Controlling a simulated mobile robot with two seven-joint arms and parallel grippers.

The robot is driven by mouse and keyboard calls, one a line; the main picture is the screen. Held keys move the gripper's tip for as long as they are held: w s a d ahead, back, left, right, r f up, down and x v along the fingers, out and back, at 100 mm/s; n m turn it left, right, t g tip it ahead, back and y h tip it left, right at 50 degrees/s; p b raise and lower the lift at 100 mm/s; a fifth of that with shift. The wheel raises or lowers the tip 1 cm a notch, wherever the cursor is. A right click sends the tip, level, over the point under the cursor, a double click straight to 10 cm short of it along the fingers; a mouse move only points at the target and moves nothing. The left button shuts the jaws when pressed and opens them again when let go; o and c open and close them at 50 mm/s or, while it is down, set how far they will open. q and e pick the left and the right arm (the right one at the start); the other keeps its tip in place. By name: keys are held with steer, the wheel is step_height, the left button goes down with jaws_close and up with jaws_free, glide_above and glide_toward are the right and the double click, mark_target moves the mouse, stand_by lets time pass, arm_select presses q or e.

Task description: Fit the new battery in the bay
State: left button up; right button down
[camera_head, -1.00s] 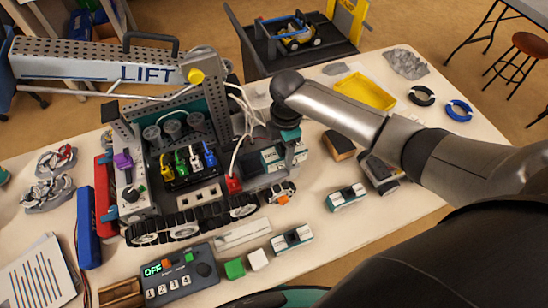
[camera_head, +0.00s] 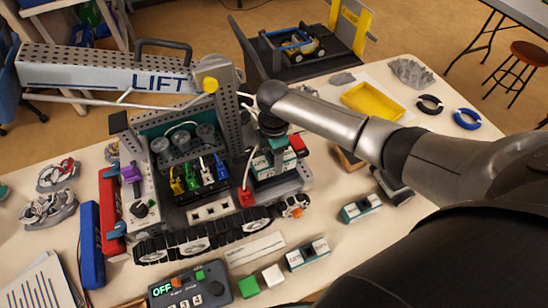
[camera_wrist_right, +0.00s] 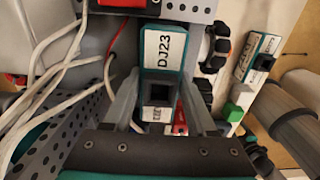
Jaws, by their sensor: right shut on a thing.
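My right gripper (camera_head: 272,142) is shut on a white and teal battery (camera_head: 272,166). In the right wrist view the battery, marked DJ23 (camera_wrist_right: 163,58), sits between the two fingers (camera_wrist_right: 160,98). It is over the grey deck at the right end of the tracked model robot (camera_head: 202,211), where the bay seems to be. The gripper and battery hide much of this deck, so I cannot tell whether the battery is seated. A red plug (camera_head: 246,196) on a white cable stands beside the battery. My left gripper is not in view.
Two similar packs lie in front: one (camera_head: 362,208) at right, one (camera_head: 307,255) nearer. The LIFT boom (camera_head: 110,75) and white cables (camera_wrist_right: 40,75) stand close by. A control box (camera_head: 205,285) reads OFF. A yellow tray (camera_head: 371,101) is behind.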

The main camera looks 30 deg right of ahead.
steer(key=shift+w+f+b, duration=0.1)
steer(key=shift+f+b, duration=0.2)
steer(key=shift+f, duration=0.1)
steer(key=shift+r+p, duration=0.25)
steer(key=shift+p, duration=0.1)
steer(key=shift+f+p, duration=0.2)
steer(key=shift+p, duration=0.45)
stand_by(0.5)
steer(key=shift+f, duration=1.35)
stand_by(1.9)
